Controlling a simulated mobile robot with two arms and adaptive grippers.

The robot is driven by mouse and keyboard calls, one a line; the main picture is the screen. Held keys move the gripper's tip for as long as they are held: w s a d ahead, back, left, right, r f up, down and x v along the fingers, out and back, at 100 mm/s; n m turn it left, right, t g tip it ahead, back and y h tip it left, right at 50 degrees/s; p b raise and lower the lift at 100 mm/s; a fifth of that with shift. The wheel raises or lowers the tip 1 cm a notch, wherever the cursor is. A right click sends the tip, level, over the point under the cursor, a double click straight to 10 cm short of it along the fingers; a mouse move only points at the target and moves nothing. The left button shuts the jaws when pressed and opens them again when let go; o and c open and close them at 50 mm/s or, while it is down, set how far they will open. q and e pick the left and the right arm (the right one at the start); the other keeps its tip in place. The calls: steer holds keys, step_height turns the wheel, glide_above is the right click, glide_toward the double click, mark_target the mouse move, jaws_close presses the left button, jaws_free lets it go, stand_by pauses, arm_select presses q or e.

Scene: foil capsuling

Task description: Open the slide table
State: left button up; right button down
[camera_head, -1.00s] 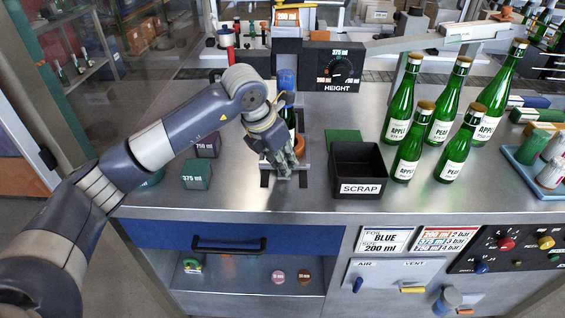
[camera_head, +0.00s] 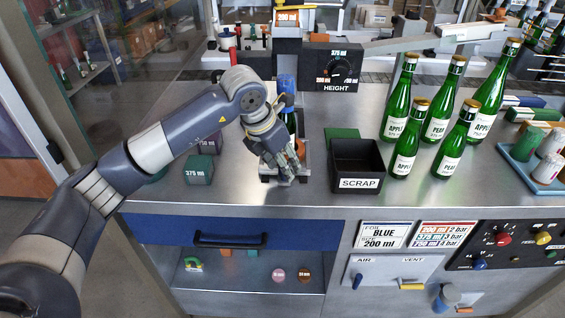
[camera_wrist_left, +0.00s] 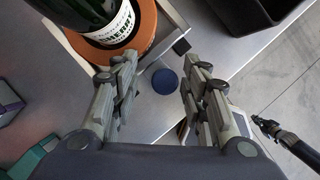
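The slide table (camera_wrist_left: 178,30) shows in the left wrist view as a light metal frame around an orange disc (camera_wrist_left: 146,38). A dark bottle with a "SHERRY" label (camera_wrist_left: 112,22) stands on the disc. A round blue knob or disc (camera_wrist_left: 171,82) lies between my fingers in that view; whether it is fixed to the slide table I cannot tell. My left gripper (camera_wrist_left: 158,75) is open, fingers apart on either side of the blue disc, with no visible contact. In the head view my left gripper (camera_head: 286,165) is over the slide table's front and hides much of it.
A black SCRAP bin (camera_head: 358,184) stands just right of the slide table. Several green bottles (camera_head: 439,118) stand further right. A 375 ml block (camera_head: 199,170) lies to the left. The blue drawer (camera_head: 160,231) with a black handle is below the counter edge.

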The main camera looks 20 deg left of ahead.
arm_select(q)
steer(key=shift+r, duration=0.2)
steer(key=v, duration=0.7)
steer(key=shift+s+r, duration=0.15)
steer(key=shift+r, duration=0.05)
steer(key=shift+a, duration=0.1)
stand_by(0.3)
